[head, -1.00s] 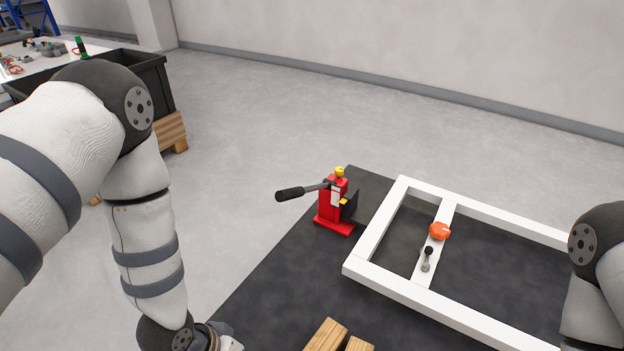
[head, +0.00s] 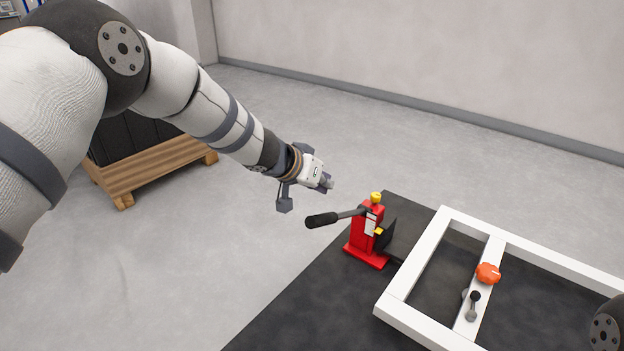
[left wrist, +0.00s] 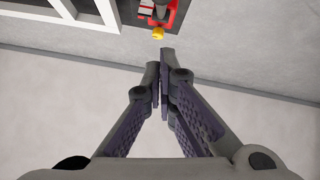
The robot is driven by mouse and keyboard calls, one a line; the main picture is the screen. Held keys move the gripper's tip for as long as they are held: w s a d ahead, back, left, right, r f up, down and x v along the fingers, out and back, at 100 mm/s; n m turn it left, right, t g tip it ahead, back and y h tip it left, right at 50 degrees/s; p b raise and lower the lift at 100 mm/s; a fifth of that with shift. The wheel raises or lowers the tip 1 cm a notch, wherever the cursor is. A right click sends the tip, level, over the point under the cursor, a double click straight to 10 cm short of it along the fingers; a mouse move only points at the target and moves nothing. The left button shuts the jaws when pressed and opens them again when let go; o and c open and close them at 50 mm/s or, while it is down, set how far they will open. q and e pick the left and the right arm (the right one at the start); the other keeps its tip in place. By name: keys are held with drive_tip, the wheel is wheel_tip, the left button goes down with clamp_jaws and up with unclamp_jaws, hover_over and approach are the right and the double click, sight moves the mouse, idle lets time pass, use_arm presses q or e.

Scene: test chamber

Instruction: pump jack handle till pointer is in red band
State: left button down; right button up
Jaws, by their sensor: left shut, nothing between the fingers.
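The red jack (head: 368,238) stands upright on the dark mat, with a yellow cap on top and a white label. Its handle (head: 335,217) sticks out to the left with a black grip, close to level and slightly lower at the grip end. The jack also shows at the top of the left wrist view (left wrist: 170,14). My left gripper (head: 328,183) is shut and empty, above and apart from the handle; its closed fingers show in the left wrist view (left wrist: 160,68). The pointer and red band cannot be made out. My right gripper is out of view.
A white frame (head: 418,252) with an orange knob (head: 488,273) and a small lever (head: 473,303) lies on the dark mat (head: 290,320) right of the jack. A wooden pallet (head: 150,180) with a dark bin stands behind my left arm. The floor left of the mat is clear.

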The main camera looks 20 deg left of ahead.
use_arm(q)
drive_tip(key=shift+s+f, duration=0.95)
drive_tip(key=shift+f, duration=0.25)
drive_tip(key=shift+s+f, duration=0.15)
drive_tip(key=shift+f, duration=0.25)
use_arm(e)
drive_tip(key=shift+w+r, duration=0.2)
